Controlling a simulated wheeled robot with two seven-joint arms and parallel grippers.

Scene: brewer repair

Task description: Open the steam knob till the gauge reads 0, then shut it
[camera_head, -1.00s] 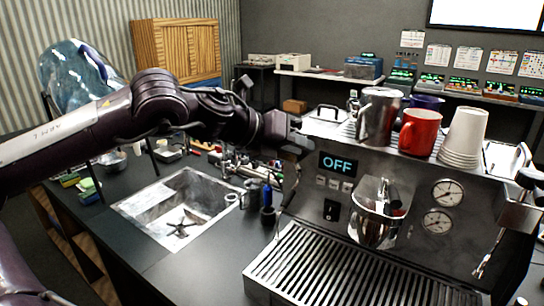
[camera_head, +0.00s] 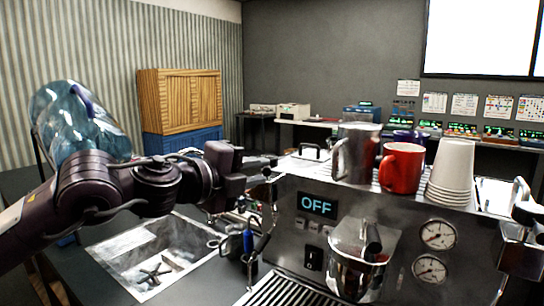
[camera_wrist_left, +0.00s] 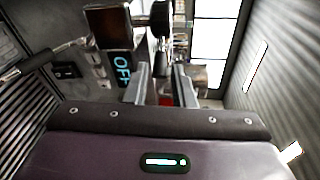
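The espresso machine (camera_head: 290,215) stands at the right with its display (camera_head: 317,205) reading OFF. Two round gauges, an upper (camera_head: 438,235) and a lower (camera_head: 430,268), sit on its front; their readings are too small to tell. A black knob (camera_head: 525,212) shows above the metal fittings at the machine's right end. My left gripper (camera_head: 264,170) is at the machine's upper left corner, left of the display. In the left wrist view its two fingers (camera_wrist_left: 160,85) stand apart, with the display (camera_wrist_left: 122,68) to their left. My right gripper is out of view.
A steel pitcher (camera_head: 356,152), a red mug (camera_head: 401,167) and stacked white cups (camera_head: 455,172) stand on the machine. A metal jug (camera_head: 357,262) is at its front. A sink (camera_head: 120,240) lies to the left, with a blue-handled tool (camera_head: 249,242) beside it.

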